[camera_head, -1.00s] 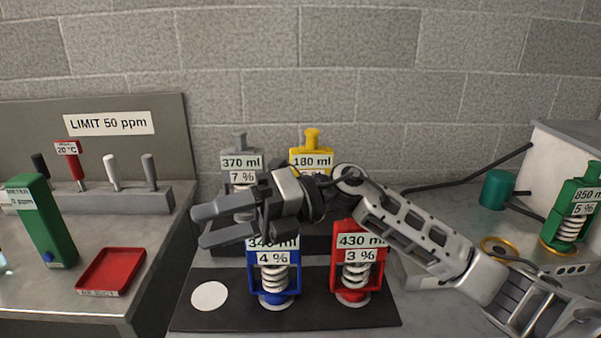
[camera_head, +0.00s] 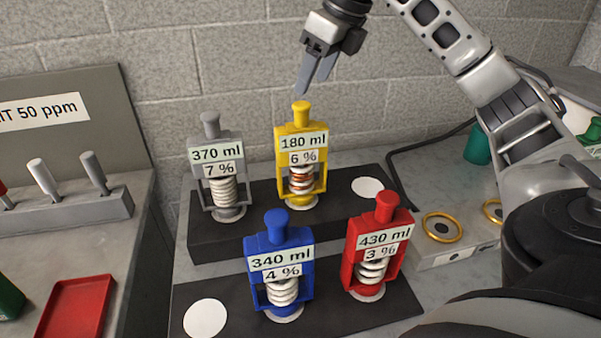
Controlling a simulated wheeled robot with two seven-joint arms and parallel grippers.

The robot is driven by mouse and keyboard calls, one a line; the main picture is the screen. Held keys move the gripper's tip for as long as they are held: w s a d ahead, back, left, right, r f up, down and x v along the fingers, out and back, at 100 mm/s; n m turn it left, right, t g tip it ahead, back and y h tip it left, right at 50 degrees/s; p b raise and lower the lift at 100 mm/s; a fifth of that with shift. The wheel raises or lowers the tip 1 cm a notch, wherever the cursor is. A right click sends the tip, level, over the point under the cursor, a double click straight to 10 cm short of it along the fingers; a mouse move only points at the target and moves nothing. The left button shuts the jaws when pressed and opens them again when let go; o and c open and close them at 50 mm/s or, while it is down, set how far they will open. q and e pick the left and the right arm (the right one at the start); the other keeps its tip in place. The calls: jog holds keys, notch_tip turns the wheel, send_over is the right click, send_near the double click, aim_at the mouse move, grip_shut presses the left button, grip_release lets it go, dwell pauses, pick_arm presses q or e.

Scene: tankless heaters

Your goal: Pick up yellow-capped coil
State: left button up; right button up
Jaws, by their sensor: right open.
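The yellow-capped coil (camera_head: 301,153) stands upright on the raised back step of the black stand. It has a yellow frame and cap, and its labels read 180 ml and 6 %. A coppery patch shows on its white coil. My right gripper (camera_head: 311,84) points down just above the yellow cap, its fingers a little apart, with nothing between them. Whether a fingertip touches the cap cannot be told. My left gripper is not in view.
A grey-capped coil (camera_head: 221,172) stands left of the yellow one. A blue coil (camera_head: 280,264) and a red coil (camera_head: 375,243) stand on the lower front step. Bare white discs show at back right (camera_head: 367,188) and front left (camera_head: 205,318). A red tray (camera_head: 75,308) lies at left.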

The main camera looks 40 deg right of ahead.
aim_at(302, 104)
jog(key=x, duration=0.8)
jog(key=shift+w+d+p, duration=0.1)
jog(key=shift+d+p, duration=0.05)
jog(key=shift+p, duration=0.15)
grip_shut()
jog(key=shift+r, duration=0.2)
dwell(0.9)
